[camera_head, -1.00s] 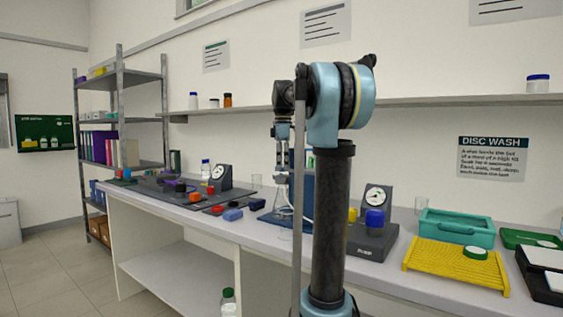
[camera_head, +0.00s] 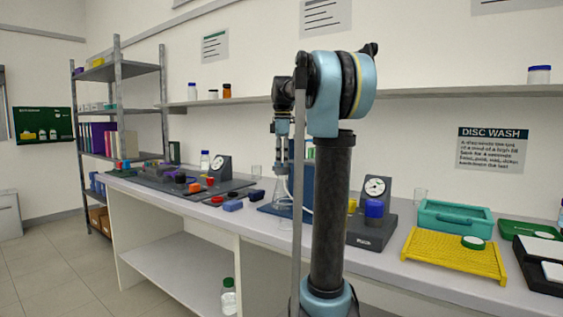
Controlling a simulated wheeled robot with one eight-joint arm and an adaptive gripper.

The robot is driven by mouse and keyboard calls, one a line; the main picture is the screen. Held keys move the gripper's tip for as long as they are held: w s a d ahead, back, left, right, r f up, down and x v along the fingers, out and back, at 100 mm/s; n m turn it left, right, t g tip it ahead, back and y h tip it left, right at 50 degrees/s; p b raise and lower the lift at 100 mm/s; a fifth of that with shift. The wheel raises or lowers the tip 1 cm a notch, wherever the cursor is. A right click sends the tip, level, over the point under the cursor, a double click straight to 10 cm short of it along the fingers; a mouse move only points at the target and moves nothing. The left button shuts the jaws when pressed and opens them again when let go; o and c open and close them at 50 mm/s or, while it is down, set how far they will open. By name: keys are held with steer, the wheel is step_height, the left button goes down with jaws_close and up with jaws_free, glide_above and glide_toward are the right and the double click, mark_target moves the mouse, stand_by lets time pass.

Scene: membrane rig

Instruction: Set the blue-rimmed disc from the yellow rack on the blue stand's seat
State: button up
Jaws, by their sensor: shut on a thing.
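My gripper (camera_head: 282,160) points down over the blue stand (camera_head: 268,209) on the bench. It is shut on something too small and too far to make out. The blue stand has a blue back panel, partly hidden behind my arm, and a glass flask (camera_head: 283,192) with a pale tube. Its seat is at or just under my fingertips and I cannot see it clearly. The yellow rack (camera_head: 440,258) lies on the bench at the right. One white disc with a green rim (camera_head: 473,242) rests on it. No blue-rimmed disc can be made out on the rack.
A dark pump unit with a gauge (camera_head: 375,188) and blue cap stands right of my arm. A teal bin (camera_head: 455,217) is behind the rack. Blue blocks (camera_head: 233,205) and a dark gauge (camera_head: 220,168) sit left of the stand. A wall shelf (camera_head: 440,92) runs behind.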

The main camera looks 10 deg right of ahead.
steer(key=o, duration=1.1)
steer(key=shift+r, duration=0.1)
step_height(320, 180, up, 12)
steer(key=shift+w+f, duration=0.1)
steer(key=shift+f, duration=0.05)
